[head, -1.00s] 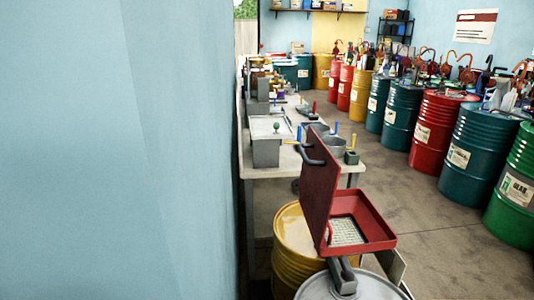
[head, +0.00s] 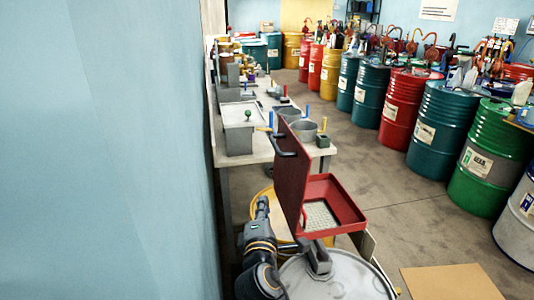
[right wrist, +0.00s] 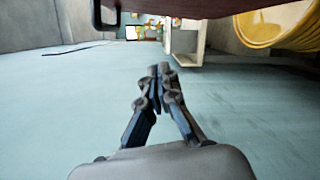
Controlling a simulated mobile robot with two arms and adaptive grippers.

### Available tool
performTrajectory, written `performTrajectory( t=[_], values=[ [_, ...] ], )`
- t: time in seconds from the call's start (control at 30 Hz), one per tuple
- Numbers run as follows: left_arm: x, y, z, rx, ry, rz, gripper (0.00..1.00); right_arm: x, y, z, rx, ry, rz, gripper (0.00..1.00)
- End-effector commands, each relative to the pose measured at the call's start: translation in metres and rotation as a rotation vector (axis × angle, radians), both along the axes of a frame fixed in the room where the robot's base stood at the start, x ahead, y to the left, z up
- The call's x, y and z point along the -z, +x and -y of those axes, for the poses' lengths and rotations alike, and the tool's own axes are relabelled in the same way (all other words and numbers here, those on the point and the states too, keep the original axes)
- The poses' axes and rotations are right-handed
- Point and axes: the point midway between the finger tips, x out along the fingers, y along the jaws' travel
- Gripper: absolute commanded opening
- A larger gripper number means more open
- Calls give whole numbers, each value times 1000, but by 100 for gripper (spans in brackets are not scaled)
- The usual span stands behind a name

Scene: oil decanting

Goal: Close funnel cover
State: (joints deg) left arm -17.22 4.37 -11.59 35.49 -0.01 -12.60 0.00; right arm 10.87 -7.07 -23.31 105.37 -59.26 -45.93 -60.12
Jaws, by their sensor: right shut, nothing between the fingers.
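The red square funnel (head: 340,196) sits over the yellow drum (head: 263,205), its mesh bottom showing. Its red cover (head: 293,178) stands open, nearly upright, on the funnel's left side, with a dark handle (head: 284,146) on its outer face. My right gripper (head: 262,203) is shut and empty, left of and below the cover, apart from it. In the right wrist view my right gripper (right wrist: 160,72) has its fingertips together, and a dark red edge that looks like the cover (right wrist: 215,8) crosses the top. My left gripper is not in view.
A grey drum (head: 335,282) stands in front of the funnel. The blue wall (head: 100,150) is close on the left. A workbench (head: 262,152) with pots and tools lies behind.

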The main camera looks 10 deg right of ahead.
Motion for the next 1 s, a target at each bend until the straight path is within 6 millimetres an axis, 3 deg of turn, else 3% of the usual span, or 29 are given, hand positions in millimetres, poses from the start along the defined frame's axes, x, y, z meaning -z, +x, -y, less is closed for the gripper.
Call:
performTrajectory(
  t=[0.03,0.17,0.37,0.77,0.83,1.0],
  values=[
    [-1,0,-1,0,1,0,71,-20,7,-9,-10,-76,37,0],
    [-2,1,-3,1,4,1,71,-46,14,-21,-19,-188,86,0],
    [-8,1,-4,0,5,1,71,-53,33,-18,-18,-205,90,0],
    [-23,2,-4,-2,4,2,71,-61,113,0,-18,-202,89,0],
    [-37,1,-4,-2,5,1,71,-71,111,13,-16,-201,88,0],
    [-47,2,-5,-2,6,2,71,-77,110,29,-19,-199,88,0]
  ],
)
